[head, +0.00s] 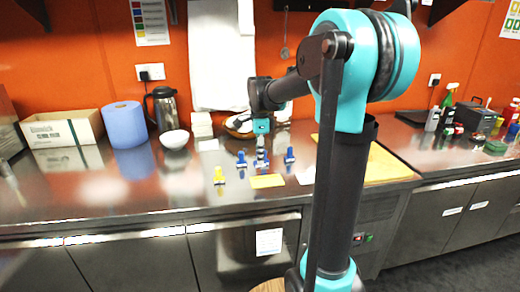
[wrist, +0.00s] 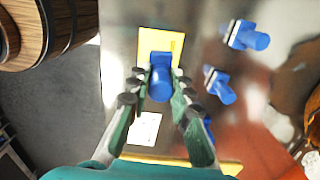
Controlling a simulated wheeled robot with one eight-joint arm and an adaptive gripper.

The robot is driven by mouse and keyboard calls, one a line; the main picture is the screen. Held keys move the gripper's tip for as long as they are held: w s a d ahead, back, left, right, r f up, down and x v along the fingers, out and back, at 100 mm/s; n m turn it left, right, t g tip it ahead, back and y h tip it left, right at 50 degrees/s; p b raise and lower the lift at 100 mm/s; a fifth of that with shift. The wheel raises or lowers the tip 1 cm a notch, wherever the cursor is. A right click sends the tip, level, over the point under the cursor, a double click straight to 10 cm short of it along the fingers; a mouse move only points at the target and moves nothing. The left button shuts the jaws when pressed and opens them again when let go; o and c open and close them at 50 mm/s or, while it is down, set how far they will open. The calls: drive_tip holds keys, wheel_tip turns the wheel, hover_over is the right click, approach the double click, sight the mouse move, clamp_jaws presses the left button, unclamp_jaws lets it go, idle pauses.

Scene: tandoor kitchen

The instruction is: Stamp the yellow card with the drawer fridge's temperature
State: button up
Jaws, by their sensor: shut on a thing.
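The yellow card (head: 267,181) lies flat near the counter's front edge; it also shows in the wrist view (wrist: 158,37). My gripper (head: 262,155) is shut on a blue stamp (wrist: 161,80). In the wrist view (wrist: 160,97) the stamp overlaps part of the card; I cannot tell whether it touches it. Other blue stamps stand nearby, one to the left (head: 241,159) and one to the right (head: 290,155). The drawer fridge's small panel (head: 369,238), with red and green marks, is too small to read.
A white paper (head: 305,175) lies right of the card, beside a yellow board (head: 385,166). A white bowl (head: 174,139), flask (head: 165,108) and blue roll (head: 125,124) stand behind to the left. A wooden barrel (wrist: 22,32) is by the counter's front. The counter's left front is clear.

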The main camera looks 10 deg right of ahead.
drive_tip(key=shift+a+f, duration=0.15)
drive_tip(key=shift+f, duration=2.85)
drive_tip(key=shift+f, duration=0.55)
drive_tip(key=shift+r, duration=3.55)
